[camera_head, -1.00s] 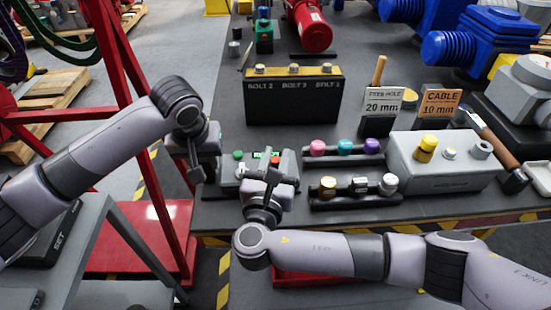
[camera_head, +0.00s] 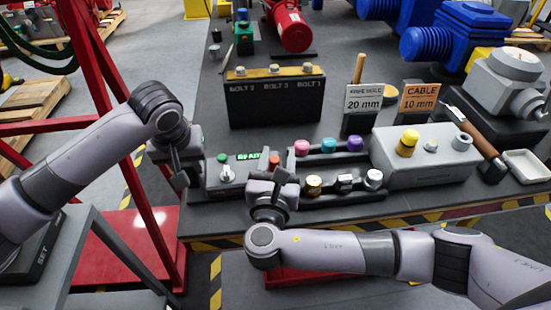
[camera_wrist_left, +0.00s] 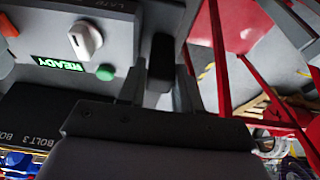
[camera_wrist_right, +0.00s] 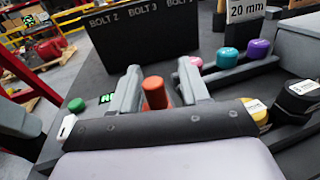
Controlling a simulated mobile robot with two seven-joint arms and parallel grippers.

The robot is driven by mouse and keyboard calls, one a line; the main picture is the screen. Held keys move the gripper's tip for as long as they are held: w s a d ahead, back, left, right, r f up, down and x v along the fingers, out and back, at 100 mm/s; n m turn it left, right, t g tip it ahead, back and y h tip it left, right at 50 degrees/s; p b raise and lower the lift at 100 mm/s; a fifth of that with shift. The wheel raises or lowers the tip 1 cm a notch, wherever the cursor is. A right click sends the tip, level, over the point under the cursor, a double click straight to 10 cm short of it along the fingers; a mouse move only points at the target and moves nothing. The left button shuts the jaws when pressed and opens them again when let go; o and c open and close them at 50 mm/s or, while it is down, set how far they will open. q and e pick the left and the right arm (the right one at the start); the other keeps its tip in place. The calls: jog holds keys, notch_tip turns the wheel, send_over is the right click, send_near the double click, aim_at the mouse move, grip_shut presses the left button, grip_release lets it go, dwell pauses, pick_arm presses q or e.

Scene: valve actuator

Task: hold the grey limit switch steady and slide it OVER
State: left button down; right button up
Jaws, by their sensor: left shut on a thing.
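A grey control box (camera_head: 215,180) sits near the bench's front left, with a white knob (camera_wrist_left: 86,38), a green button (camera_wrist_left: 105,72), a lit READY display (camera_wrist_left: 60,62) and a red-orange button (camera_wrist_right: 155,90). My left gripper (camera_head: 178,167) is at the box's left end. In the left wrist view its fingers (camera_wrist_left: 158,90) are closed in around a dark grey block (camera_wrist_left: 161,57); I cannot tell for certain that this is the limit switch. My right gripper (camera_wrist_right: 160,90) is open, its fingers on either side of the red-orange button; contact is unclear.
Right of the box are a rack of pink, teal and purple caps (camera_head: 328,147) and a front rack (camera_head: 345,190). A black bolt block (camera_head: 275,98) stands behind. A red frame (camera_head: 100,60) is left of the bench. Striped tape (camera_head: 440,215) marks the front edge.

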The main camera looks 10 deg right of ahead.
jog(key=shift+a, duration=0.1)
jog(key=v, duration=1.2)
pick_arm(q)
jog(key=c, duration=0.7)
grip_release()
